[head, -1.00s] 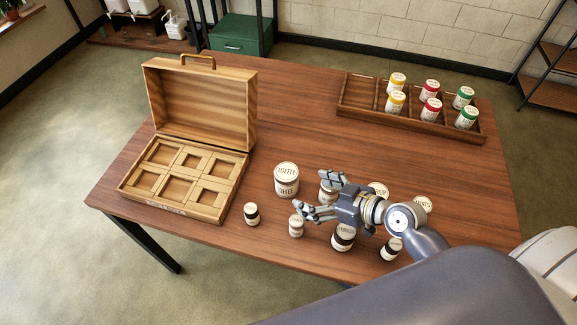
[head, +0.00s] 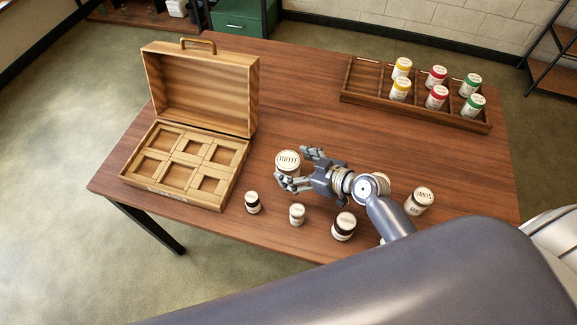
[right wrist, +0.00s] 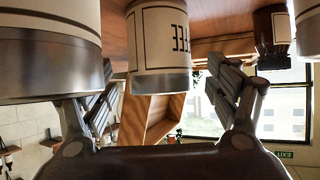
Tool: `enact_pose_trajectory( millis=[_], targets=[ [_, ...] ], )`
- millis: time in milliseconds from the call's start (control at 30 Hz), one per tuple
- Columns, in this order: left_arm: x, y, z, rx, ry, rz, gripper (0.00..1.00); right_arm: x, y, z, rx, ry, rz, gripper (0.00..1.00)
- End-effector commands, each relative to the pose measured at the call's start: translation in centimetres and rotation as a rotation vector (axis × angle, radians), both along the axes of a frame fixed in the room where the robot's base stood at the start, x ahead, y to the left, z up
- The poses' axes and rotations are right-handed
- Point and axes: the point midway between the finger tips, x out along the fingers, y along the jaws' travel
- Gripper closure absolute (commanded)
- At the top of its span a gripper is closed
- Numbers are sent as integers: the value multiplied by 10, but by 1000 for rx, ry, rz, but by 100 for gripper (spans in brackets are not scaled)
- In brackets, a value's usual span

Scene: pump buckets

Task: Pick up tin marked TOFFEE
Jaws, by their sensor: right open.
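The tin marked TOFFEE (head: 288,158), cream with a dark-lettered lid, stands upright on the table right of the wooden case. My right gripper (head: 291,168) is open, pointing left, with its fingertips at the tin's right side; its lower finger hides part of the tin's base. In the right wrist view, which is upside down, the tin (right wrist: 160,40) shows its lettering and a silvery band between the spread fingers (right wrist: 162,78), with gaps on both sides. My left gripper is not in view.
The open wooden case (head: 190,165) has empty compartments. A tray (head: 362,92) with several colored jars lies at the back.

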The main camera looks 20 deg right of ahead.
Motion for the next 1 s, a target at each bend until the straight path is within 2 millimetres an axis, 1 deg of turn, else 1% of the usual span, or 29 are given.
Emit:
enact_pose_trajectory(
  millis=[33,100,200,500,567,600,667,700,733,767,1000],
  targets=[
    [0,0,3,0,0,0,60,7,4,-2,3,0,-1,19],
    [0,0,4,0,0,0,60,13,8,-6,3,0,-2,19],
    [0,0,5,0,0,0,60,19,12,-11,0,0,-1,19],
    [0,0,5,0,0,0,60,21,14,-14,0,0,0,19],
    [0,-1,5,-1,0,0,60,21,14,-14,0,0,0,33],
    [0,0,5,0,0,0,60,21,14,-14,0,0,0,42],
    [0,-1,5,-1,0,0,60,21,14,-14,0,0,0,55],
    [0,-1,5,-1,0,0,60,21,14,-14,0,0,0,64],
    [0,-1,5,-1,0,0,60,21,14,-14,0,0,0,71],
    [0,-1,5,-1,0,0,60,21,14,-14,0,0,0,73],
    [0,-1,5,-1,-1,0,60,22,14,-13,-1,-2,0,73]
  ],
)
